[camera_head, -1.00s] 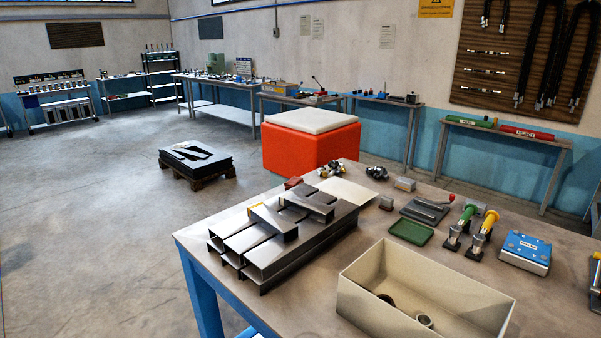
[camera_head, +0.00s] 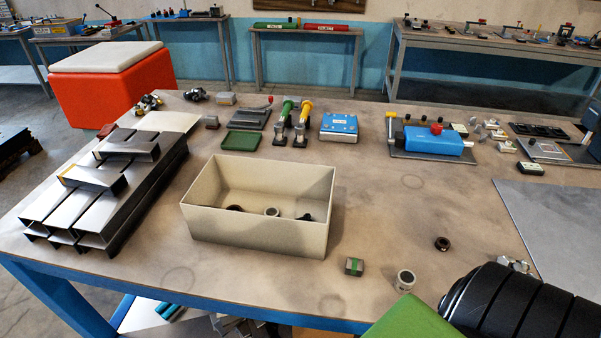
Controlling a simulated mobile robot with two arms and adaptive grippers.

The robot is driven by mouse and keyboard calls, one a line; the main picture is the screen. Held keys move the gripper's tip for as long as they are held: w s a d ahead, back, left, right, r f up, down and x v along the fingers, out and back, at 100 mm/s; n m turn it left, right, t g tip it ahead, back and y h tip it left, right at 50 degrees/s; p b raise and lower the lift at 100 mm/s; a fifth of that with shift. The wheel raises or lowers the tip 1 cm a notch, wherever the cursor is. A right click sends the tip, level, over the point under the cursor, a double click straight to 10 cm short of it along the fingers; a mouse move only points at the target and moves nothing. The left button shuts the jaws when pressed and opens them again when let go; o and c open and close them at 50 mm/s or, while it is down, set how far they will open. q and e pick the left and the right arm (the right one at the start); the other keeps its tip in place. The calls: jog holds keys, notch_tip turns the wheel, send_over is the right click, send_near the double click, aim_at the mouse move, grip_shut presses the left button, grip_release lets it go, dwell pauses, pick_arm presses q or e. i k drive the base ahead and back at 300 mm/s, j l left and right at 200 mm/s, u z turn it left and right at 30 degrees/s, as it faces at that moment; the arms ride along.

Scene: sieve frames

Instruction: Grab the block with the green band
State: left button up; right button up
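The block with the green band (camera_head: 354,267) is a small grey block lying on the workbench near its front edge. It sits to the right of the beige box and left of a small grey cylinder, apart from both.
The open beige box (camera_head: 262,240) holds a few small round parts. The grey cylinder (camera_head: 405,281) and a dark ring (camera_head: 442,244) lie right of the block. A green panel (camera_head: 407,318) and a black ribbed cylinder (camera_head: 525,305) fill the lower right. Steel channels (camera_head: 100,190) stack at left.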

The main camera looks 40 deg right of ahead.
aim_at(354, 265)
jog(key=l+z, duration=0.1)
jog(key=z, duration=1.5)
jog(key=k+l, duration=0.2)
jog(key=l, duration=0.2)
jog(key=k+l, duration=0.2)
jog(key=l, duration=0.15)
jog(key=u, duration=0.05)
